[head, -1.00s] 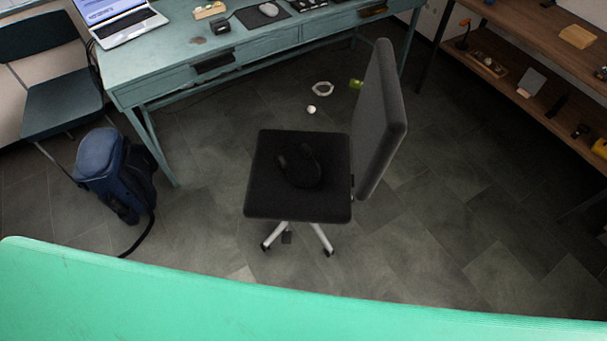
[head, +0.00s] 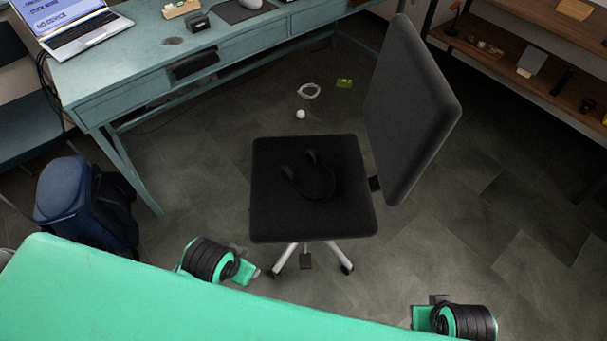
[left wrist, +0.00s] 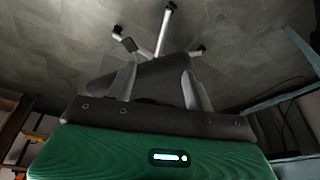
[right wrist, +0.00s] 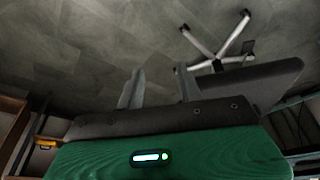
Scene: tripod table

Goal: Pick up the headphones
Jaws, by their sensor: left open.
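Black headphones (head: 309,178) lie on the black seat (head: 350,210) of the office chair in the head view. Their earcups face the desk side and the band curves toward the right. My left gripper (left wrist: 160,72) is open and empty in the left wrist view, with the dark chair seat (left wrist: 145,80) beyond its fingers. My right gripper (right wrist: 160,75) is open and empty in the right wrist view, with the chair seat (right wrist: 265,82) to its right. The headphones are not visible in either wrist view. The head view shows parts of my arms, but no fingertips.
The chair's grey backrest (head: 415,115) rises at the seat's right. A teal desk (head: 140,60) with a laptop (head: 75,28) stands behind. A blue backpack (head: 85,200) is at left, a wooden shelf (head: 500,50) at right. A white ball (head: 300,114) lies on the floor.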

